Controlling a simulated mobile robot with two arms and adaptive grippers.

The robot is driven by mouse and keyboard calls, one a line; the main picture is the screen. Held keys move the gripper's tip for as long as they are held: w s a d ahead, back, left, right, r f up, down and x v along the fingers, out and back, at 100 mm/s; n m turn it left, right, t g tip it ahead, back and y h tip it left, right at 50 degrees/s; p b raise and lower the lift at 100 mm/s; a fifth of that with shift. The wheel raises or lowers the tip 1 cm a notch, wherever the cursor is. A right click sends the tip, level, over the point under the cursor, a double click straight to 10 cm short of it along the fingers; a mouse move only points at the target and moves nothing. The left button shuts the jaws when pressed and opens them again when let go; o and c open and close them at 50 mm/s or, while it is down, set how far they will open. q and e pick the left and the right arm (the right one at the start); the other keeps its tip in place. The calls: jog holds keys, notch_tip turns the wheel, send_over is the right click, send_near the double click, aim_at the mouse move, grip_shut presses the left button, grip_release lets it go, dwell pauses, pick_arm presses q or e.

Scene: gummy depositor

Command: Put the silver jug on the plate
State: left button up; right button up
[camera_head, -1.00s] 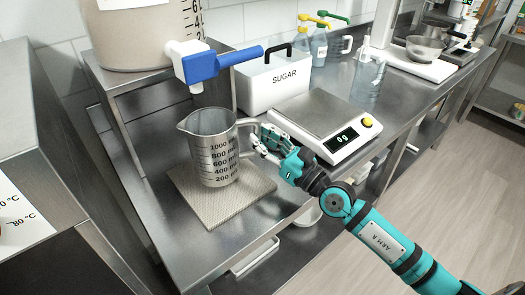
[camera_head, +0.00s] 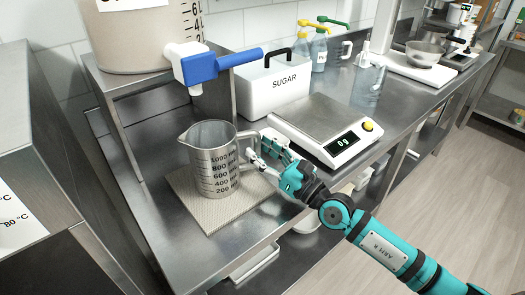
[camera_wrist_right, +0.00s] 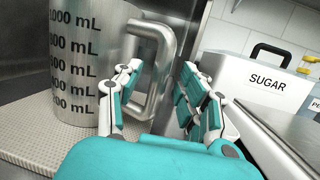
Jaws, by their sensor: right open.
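The silver jug (camera_head: 215,172) is a metal measuring jug with black volume marks. It stands upright on a beige, textured square mat (camera_head: 183,188) under the blue-handled tap. In the right wrist view the jug (camera_wrist_right: 75,30) fills the left side, and its handle (camera_wrist_right: 160,70) points toward me. My right gripper (camera_head: 262,157) is open at the handle; in the wrist view its fingers (camera_wrist_right: 155,95) stand either side of the handle's outer bar. I cannot tell whether they touch it. A scale with a flat metal plate (camera_head: 318,112) stands to the right and reads 0 g. My left gripper is not in view.
A white SUGAR box (camera_head: 272,88) stands behind the jug and scale. The blue tap lever (camera_head: 230,61) and its spout hang above the jug from a large container (camera_head: 140,40). Pump bottles (camera_head: 319,50) stand farther back. The steel counter's front edge is near my arm.

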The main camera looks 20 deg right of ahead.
jog(key=shift+s+r, duration=0.1)
jog(key=b+v, duration=0.3)
jog(key=v, duration=0.3)
jog(key=shift+s+d+f, duration=0.2)
jog(key=shift+s+f, duration=0.05)
jog(key=shift+s+d, duration=0.15)
jog(key=shift+s, duration=0.15)
jog(key=shift+r, duration=0.1)
